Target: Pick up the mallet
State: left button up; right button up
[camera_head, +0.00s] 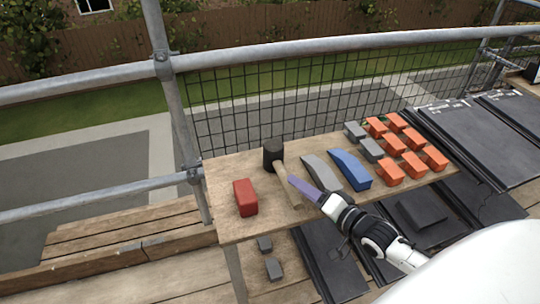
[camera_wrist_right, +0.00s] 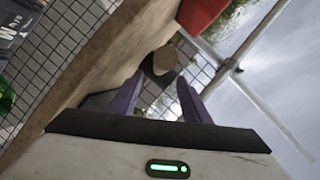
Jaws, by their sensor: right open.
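The mallet has a black head (camera_head: 273,151) and a pale wooden handle (camera_head: 285,184). It lies on the wooden bench board (camera_head: 230,170), its handle pointing toward me. My right gripper (camera_head: 292,180) reaches in from the lower right, its purple fingers beside the handle in the head view. In the right wrist view the purple fingers (camera_wrist_right: 160,76) are apart, with a tan round end of the mallet (camera_wrist_right: 163,60) just beyond and between the tips. Whether the fingers straddle the handle I cannot tell. My left gripper is not in view.
A red block (camera_head: 245,197) lies left of the mallet. A grey wedge tool (camera_head: 321,171) and a blue one (camera_head: 349,169) lie just right, close to my fingers. Several orange blocks (camera_head: 388,172) stand farther right. A mesh rail (camera_head: 260,115) runs behind the board.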

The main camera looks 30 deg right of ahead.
aim_at(285, 172)
jog(key=shift+x, duration=3.9)
jog(key=shift+d, duration=0.1)
grip_shut()
jog(key=shift+r, duration=0.25)
